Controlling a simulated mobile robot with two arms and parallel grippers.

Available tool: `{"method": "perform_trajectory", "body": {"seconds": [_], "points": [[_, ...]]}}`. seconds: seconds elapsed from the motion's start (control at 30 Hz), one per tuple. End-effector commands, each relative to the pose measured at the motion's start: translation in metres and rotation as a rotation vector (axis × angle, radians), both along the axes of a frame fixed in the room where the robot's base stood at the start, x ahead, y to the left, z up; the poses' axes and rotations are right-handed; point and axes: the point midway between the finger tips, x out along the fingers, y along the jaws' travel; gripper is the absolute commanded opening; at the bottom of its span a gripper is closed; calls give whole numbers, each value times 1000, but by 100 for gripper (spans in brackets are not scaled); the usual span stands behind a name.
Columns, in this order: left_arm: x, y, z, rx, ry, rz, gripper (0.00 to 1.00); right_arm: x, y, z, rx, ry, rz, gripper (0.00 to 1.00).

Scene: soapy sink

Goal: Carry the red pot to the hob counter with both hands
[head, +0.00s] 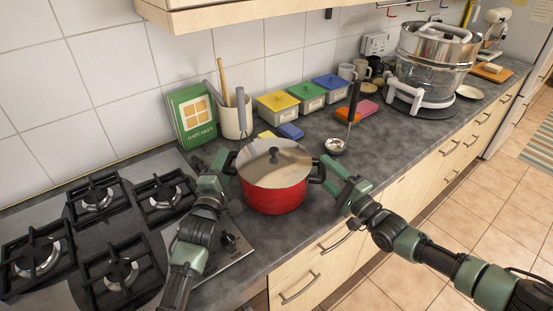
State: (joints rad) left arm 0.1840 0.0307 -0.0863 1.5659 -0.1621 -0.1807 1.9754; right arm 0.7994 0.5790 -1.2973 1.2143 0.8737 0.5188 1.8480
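The red pot (275,196) stands upright near the front edge of the dark counter, just right of the hob, with a shiny lid and black knob on top. It has a dark handle on each side. My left gripper (226,165) is at its left handle. My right gripper (322,172) is at its right handle (317,170), with green fingers reaching around it. The contact is too small to tell whether either gripper is closed. The hob (88,236), with several black burner grates, is at the left on the hob counter.
Behind the pot stand a green box (192,115), a utensil crock (236,122) and several lidded tubs (278,106). A ladle (336,146) lies right of the pot. A large steel-and-glass appliance (432,65) stands farther right. Hob knobs (229,239) sit near my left arm.

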Motion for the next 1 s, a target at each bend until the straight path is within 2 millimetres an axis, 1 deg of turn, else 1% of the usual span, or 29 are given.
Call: {"method": "perform_trajectory", "body": {"seconds": [0.17, 0.2, 0.27, 0.3, 0.33, 0.67, 0.77, 1.0], "points": [[0, 0, 1, 1, -1, 0, 46, 0, 0, 0, 1, 1, 0, 45], [0, 0, 1, 2, -1, 0, 49, 0, 0, 0, 1, 1, 0, 45], [0, 0, 1, 2, -1, 0, 66, 0, 0, 0, 1, 1, -1, 45], [0, 0, 1, 2, -1, 0, 77, 0, 0, 0, 0, 2, -1, 45], [0, 0, 1, 2, -1, 0, 83, 0, 0, 0, 0, 2, -1, 45], [0, 2, 1, 4, -1, 0, 83, 0, 0, 0, 1, 2, -1, 45], [-1, 12, 1, 5, -1, 1, 83, 0, 0, 0, 1, 2, -1, 45], [-4, 51, 2, 6, -2, 1, 83, 0, 0, 0, 1, 2, -1, 45]]}}
